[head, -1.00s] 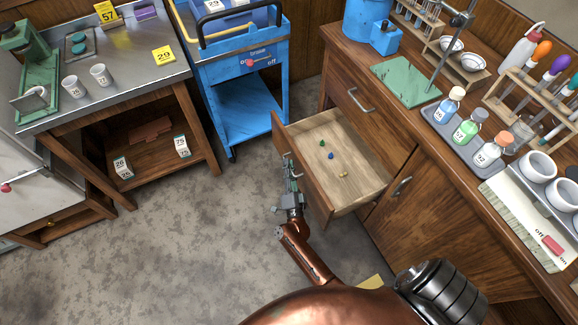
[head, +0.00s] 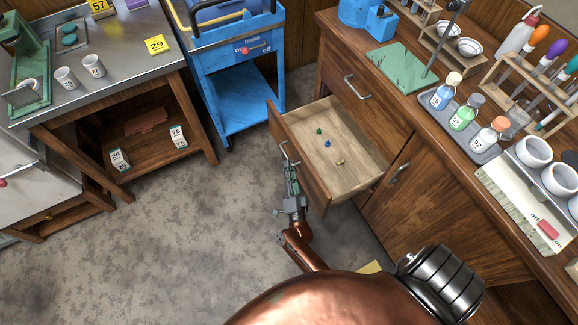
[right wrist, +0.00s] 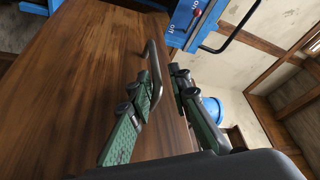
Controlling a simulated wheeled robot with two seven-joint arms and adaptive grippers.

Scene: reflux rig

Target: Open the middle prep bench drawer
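The wooden prep bench (head: 405,205) stands at the right in the head view. One of its drawers (head: 352,135) is pulled out, below a shut drawer (head: 350,95). Three small items, green, blue and yellow, lie inside it. The drawer's metal handle (head: 284,152) is on its front, and also shows in the right wrist view (right wrist: 157,88). My right gripper (head: 290,170) is just in front of this handle. In the right wrist view its green fingers (right wrist: 163,72) are apart, with the handle between them, close to the left finger. My left gripper is out of view.
A blue cart (head: 240,75) stands behind the open drawer. A steel-topped table (head: 120,65) is at the left. Bottles in a tray (head: 467,125), a green mat (head: 400,67) and racks crowd the bench top. The grey floor between is clear.

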